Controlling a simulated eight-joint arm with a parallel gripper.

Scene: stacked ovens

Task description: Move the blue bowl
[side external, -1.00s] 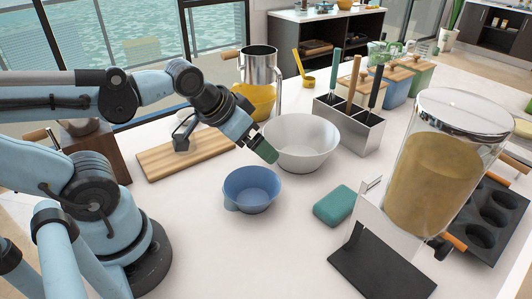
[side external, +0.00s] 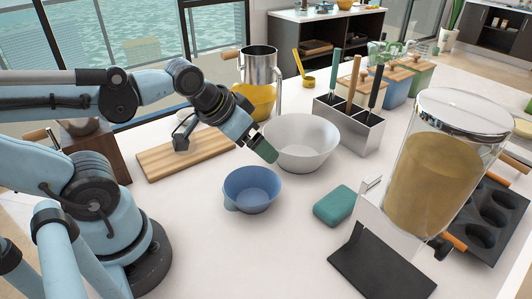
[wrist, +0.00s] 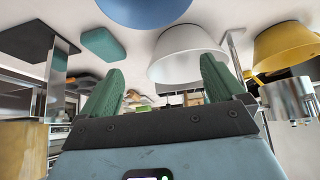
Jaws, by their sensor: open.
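The blue bowl (side external: 252,189) stands upright on the white counter, in front of a larger white bowl (side external: 300,143). In the wrist view the blue bowl (wrist: 146,10) is cut off by the top edge, and the white bowl (wrist: 187,54) shows below and right of it. My gripper (side external: 265,151) is above and behind the blue bowl, close to the left side of the white bowl in the picture. In the wrist view its green fingers (wrist: 163,85) are wide apart with nothing between them.
A green block (side external: 333,205) lies right of the blue bowl. A wooden board (side external: 185,153) is behind left. The counter in front of the blue bowl is clear.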

